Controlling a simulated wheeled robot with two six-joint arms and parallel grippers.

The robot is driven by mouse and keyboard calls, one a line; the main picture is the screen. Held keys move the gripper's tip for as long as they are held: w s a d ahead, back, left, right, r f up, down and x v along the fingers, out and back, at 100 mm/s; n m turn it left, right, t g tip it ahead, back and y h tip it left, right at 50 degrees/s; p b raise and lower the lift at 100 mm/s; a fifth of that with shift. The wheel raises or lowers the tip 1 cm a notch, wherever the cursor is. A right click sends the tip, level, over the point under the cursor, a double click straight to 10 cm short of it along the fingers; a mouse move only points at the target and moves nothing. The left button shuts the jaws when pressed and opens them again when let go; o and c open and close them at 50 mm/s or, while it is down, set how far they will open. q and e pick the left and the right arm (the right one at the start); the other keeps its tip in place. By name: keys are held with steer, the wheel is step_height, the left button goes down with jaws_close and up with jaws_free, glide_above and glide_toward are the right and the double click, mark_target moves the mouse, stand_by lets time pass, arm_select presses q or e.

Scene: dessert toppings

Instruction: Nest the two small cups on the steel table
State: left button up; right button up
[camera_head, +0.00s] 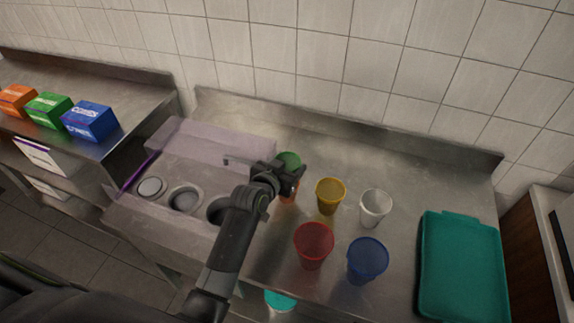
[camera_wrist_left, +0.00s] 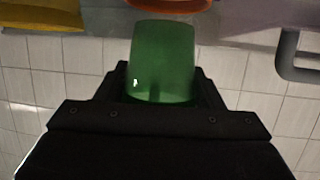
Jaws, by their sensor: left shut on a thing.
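My left gripper (camera_head: 287,178) is shut on a green cup (camera_head: 288,160); the green cup also fills the middle of the left wrist view (camera_wrist_left: 161,62). An orange cup (camera_head: 288,198) stands on the steel table (camera_head: 400,158), just below the green cup in the head view and partly hidden by the gripper. In the left wrist view the orange cup (camera_wrist_left: 168,5) shows at the top edge, with a narrow gap to the green cup. A yellow cup (camera_head: 330,198) and a clear cup (camera_head: 373,210) stand to the right. My right gripper is out of view.
A red cup (camera_head: 312,248) and a blue cup (camera_head: 366,262) stand nearer the front. A teal tray (camera_head: 460,268) lies at the right. A topping unit with round wells (camera_head: 185,199) is at the left. The table's back right is clear.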

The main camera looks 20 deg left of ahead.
arm_select(q)
step_height(320, 180, down, 3)
steer(key=shift+r+b, duration=0.2)
steer(key=shift+b, duration=0.8)
steer(key=shift+f+b, duration=0.8)
steer(key=shift+f, duration=0.45)
steer(key=o, duration=1)
steer(key=shift+o, duration=0.2)
steer(key=shift+r, duration=0.1)
step_height(320, 180, up, 9)
steer(key=p, duration=0.9)
